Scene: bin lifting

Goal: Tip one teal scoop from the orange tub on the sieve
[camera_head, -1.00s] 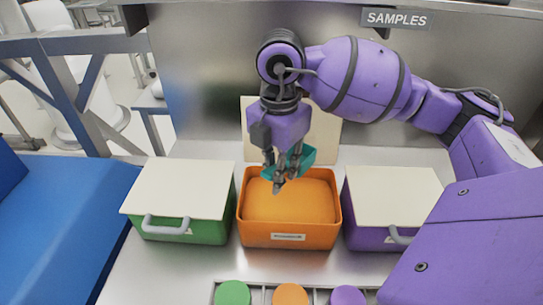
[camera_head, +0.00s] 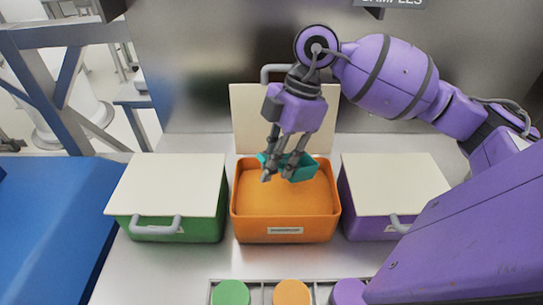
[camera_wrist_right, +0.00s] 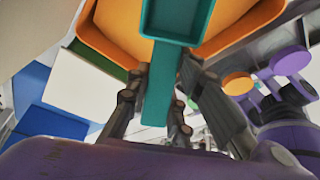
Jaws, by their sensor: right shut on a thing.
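My right gripper (camera_head: 279,174) is shut on the teal scoop (camera_head: 302,170) and holds it over the open orange tub (camera_head: 286,229). The tub is filled with orange material (camera_head: 250,190) nearly to its rim. I cannot tell whether the scoop touches the material. In the right wrist view the scoop's handle (camera_wrist_right: 160,88) runs between my fingers, and its box-shaped bowl (camera_wrist_right: 178,18) lies beyond them. No orange material shows on the visible face of the bowl. I cannot make out a sieve. My left gripper is not in view.
A lidded green tub (camera_head: 165,196) stands left of the orange one and a lidded purple tub (camera_head: 393,187) stands right. The orange tub's cream lid (camera_head: 245,118) stands raised behind it. A rack with green (camera_head: 231,292), orange (camera_head: 291,293) and purple (camera_head: 348,292) discs lies in front.

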